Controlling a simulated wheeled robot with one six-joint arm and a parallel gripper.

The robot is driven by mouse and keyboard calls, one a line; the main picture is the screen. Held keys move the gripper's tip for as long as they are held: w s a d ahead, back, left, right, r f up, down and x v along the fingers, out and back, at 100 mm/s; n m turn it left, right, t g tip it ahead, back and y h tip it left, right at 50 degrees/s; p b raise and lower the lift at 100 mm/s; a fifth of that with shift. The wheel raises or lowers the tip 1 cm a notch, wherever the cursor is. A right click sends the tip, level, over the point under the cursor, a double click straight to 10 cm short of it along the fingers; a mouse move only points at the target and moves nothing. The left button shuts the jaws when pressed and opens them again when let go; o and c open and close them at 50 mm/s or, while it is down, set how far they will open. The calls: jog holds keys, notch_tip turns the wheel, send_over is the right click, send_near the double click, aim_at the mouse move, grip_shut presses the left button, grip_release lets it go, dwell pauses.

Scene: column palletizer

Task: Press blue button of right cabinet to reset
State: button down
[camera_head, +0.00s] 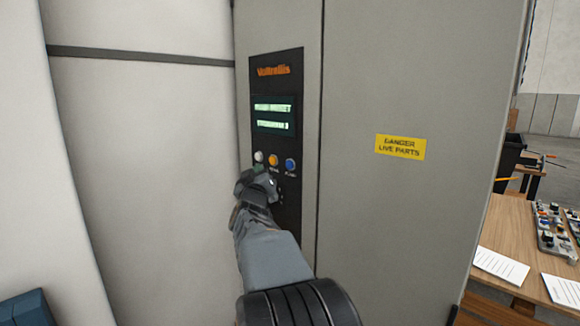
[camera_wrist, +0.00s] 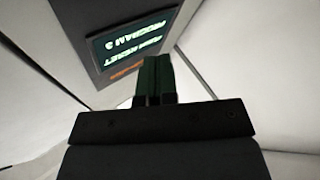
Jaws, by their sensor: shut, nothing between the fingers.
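The grey cabinet (camera_head: 415,95) fills the middle and right of the head view. Its black control panel (camera_head: 287,65) has a lit green display (camera_head: 273,116), with a white button (camera_head: 258,157), an orange button (camera_head: 273,160) and a blue button (camera_head: 291,164) in a row below. My gripper (camera_head: 262,180) is just below the buttons in the head view, left of the blue one; the gap to the panel is hard to judge. In the wrist view the fingers of my gripper (camera_wrist: 156,75) are together and empty, with the display (camera_wrist: 128,42) beyond them. No buttons show there.
A yellow danger label (camera_head: 400,147) is on the cabinet door. A wooden table (camera_head: 510,230) with papers and small parts stands at the right. A white wall surface (camera_head: 140,150) is to the left of the cabinet.

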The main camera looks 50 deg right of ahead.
aim_at(289, 165)
jog(key=d, duration=0.8)
jog(key=shift+s+b, duration=0.25)
jog(key=shift+b, duration=0.15)
jog(key=shift+d+f, duration=0.1)
jog(key=shift+d, duration=0.1)
dwell(1.7)
jog(key=shift+d, duration=0.3)
jog(key=shift+d+b, duration=0.35)
jog(key=shift+b, duration=0.05)
dwell(0.6)
jog(key=shift+a, duration=0.15)
jog(key=shift+a+b, duration=0.4)
jog(key=shift+a, duration=0.25)
jog(key=shift+a, duration=0.1)
